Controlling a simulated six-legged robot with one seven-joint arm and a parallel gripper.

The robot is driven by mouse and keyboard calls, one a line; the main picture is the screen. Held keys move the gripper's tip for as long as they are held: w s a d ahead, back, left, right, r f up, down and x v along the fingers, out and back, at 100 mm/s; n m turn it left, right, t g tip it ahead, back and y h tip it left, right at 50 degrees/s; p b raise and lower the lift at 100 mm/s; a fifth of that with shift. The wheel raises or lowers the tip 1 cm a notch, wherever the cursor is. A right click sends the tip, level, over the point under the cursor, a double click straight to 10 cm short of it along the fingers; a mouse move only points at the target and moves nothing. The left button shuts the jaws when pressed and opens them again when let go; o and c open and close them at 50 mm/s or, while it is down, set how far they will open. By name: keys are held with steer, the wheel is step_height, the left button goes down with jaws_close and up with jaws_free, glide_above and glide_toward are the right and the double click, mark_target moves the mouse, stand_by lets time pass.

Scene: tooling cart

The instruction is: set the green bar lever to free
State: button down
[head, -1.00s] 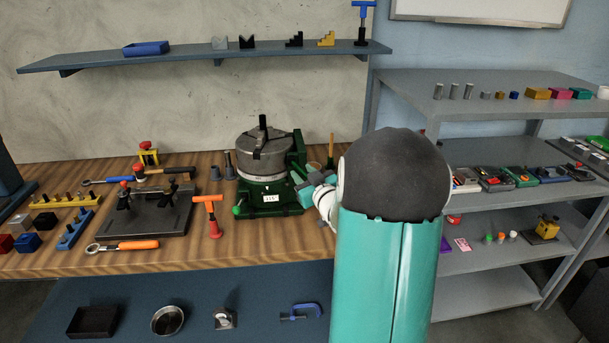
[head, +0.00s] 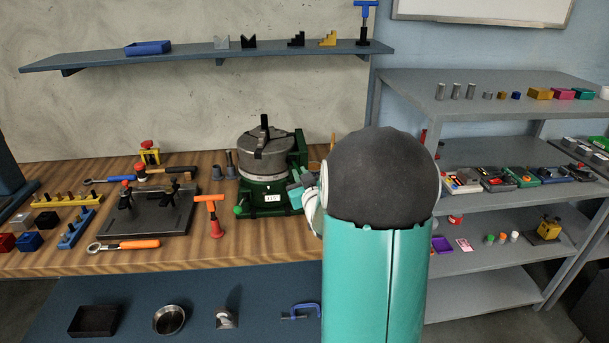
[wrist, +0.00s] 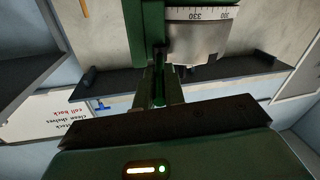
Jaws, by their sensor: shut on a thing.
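A green rotary table (head: 268,200) with a grey chuck (head: 264,152) on top stands on the wooden bench. My gripper (head: 303,179) is at its right side in the head view, partly hidden by my own arm. In the wrist view my gripper (wrist: 159,92) has its fingers close together on a narrow green bar lever (wrist: 158,84), beside the green housing and the silver degree dial (wrist: 202,38). The lever's far end and its setting cannot be made out. A lever with a green knob (head: 238,210) is at the table's front left.
An orange T-handle tool (head: 211,215) stands left of the rotary table, with grey sleeves (head: 230,163) behind it. A dark fixture plate (head: 150,215) lies farther left. A grey shelf unit (head: 470,125) stands to the right.

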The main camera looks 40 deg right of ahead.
steer(key=w+a+m+g+h, duration=0.4)
steer(key=m+g+h, duration=0.4)
steer(key=h, duration=0.1)
steer(key=shift+w+a+g, duration=0.2)
steer(key=shift+a+g, duration=0.1)
steer(key=shift+g, duration=0.1)
steer(key=shift+r, duration=0.1)
steer(key=c, duration=1.5)
jaws_free()
steer(key=shift+w, duration=0.15)
steer(key=v, duration=1.4)
steer(key=shift+d, duration=0.1)
